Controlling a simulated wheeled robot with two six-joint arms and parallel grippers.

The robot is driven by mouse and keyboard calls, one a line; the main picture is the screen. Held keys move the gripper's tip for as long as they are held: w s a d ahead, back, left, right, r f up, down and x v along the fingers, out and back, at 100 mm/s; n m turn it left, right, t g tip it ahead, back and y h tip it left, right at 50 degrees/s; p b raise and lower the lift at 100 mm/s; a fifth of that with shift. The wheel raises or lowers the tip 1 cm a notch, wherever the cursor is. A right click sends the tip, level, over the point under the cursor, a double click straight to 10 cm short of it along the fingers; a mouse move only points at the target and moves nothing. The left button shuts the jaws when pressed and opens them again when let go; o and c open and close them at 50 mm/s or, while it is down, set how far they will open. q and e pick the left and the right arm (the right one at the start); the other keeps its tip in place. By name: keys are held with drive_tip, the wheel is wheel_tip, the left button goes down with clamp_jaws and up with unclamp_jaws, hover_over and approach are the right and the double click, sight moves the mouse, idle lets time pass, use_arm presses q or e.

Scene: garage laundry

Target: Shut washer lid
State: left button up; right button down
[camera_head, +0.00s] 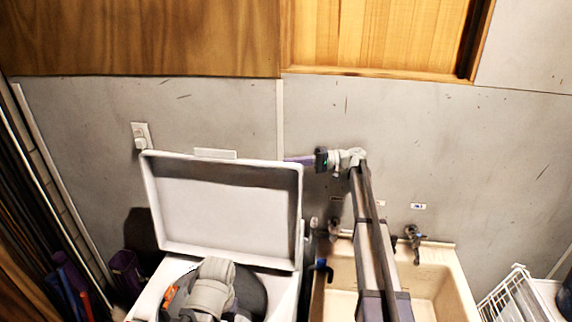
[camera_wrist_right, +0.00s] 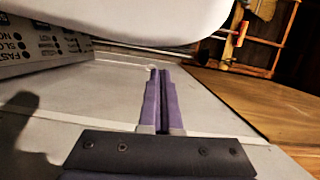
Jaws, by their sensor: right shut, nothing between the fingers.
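The white washer (camera_head: 286,291) stands at the lower left of the head view. Its lid (camera_head: 228,207) is open, standing nearly upright with its inner face toward me. My right gripper (camera_head: 290,159) reaches across to the lid's upper right corner, its purple fingers pointing left. The fingertips seem to pass just behind the lid's edge. In the right wrist view the purple fingers (camera_wrist_right: 158,72) are shut and empty, with the white lid (camera_wrist_right: 150,14) close above them, apart in the picture.
A beige sink (camera_head: 440,283) with taps (camera_head: 413,234) stands right of the washer, under my right arm. A grey wall (camera_head: 400,130) rises close behind. The washer's lettered control panel (camera_wrist_right: 45,45) shows in the wrist view. A white wire rack (camera_head: 512,296) stands far right.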

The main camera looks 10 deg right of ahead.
drive_tip(key=w+a, duration=0.1)
drive_tip(key=a, duration=0.7)
